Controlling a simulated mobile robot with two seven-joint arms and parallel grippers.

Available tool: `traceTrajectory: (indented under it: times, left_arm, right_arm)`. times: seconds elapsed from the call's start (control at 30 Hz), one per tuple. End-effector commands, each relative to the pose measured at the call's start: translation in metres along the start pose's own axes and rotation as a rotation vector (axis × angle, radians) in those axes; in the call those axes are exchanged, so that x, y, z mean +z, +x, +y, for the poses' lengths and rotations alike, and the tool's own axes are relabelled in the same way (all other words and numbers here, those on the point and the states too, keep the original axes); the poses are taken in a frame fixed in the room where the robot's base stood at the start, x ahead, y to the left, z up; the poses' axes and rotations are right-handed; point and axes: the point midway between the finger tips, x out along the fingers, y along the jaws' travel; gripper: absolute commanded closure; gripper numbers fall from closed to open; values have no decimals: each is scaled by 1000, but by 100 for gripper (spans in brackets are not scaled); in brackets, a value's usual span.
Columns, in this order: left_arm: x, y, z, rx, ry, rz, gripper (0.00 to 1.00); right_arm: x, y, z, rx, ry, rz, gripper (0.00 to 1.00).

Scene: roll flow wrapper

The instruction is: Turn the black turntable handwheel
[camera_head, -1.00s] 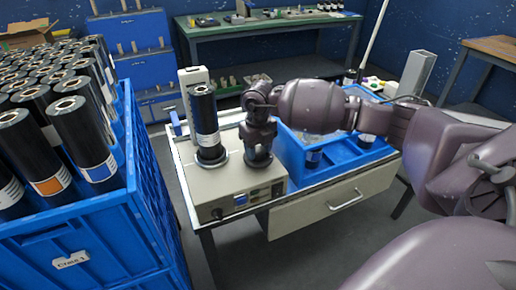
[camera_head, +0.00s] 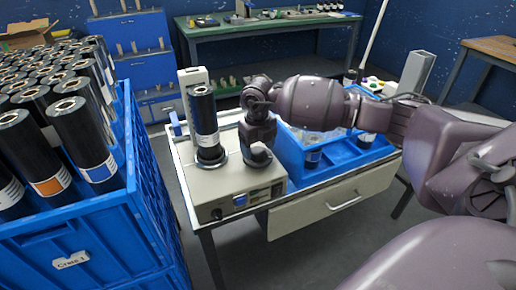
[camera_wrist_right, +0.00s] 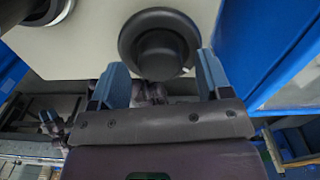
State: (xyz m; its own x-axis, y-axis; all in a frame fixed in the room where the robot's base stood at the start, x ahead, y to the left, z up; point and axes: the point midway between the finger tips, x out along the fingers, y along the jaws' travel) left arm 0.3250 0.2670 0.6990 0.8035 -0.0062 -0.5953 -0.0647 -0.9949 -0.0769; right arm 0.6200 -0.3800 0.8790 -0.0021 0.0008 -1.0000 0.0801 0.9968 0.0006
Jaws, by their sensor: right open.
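The black turntable handwheel (camera_wrist_right: 158,42) is a round disc with a raised hub on the machine's beige top. It fills the upper middle of the right wrist view. In the head view the handwheel (camera_head: 258,160) is partly hidden beneath my right gripper (camera_head: 259,142). In the right wrist view the blue-grey fingers of the right gripper (camera_wrist_right: 161,76) are spread to either side of the handwheel's near edge, with the wheel between them. Contact with the rim cannot be told. The beige wrapping machine (camera_head: 215,190) carries a black roll (camera_head: 203,117) upright beside the handwheel. My left gripper is out of view.
A blue bin (camera_head: 345,157) stands just right of the handwheel, close to my right arm. A blue crate (camera_head: 105,235) full of black rolls stands at the left. A green workbench (camera_head: 262,27) is behind.

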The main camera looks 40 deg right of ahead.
Motion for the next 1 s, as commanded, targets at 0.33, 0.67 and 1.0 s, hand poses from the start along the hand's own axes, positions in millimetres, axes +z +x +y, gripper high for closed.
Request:
traceTrajectory:
  times: [0.33,0.67,1.0]
  left_arm:
    - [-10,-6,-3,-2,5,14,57]
    - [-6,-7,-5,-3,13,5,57]
    - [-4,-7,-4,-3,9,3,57]
  right_arm:
    - [1,-66,0,-1,0,-7,29]
    - [0,-97,0,-1,0,-3,29]
    - [0,-98,0,-1,0,-1,29]
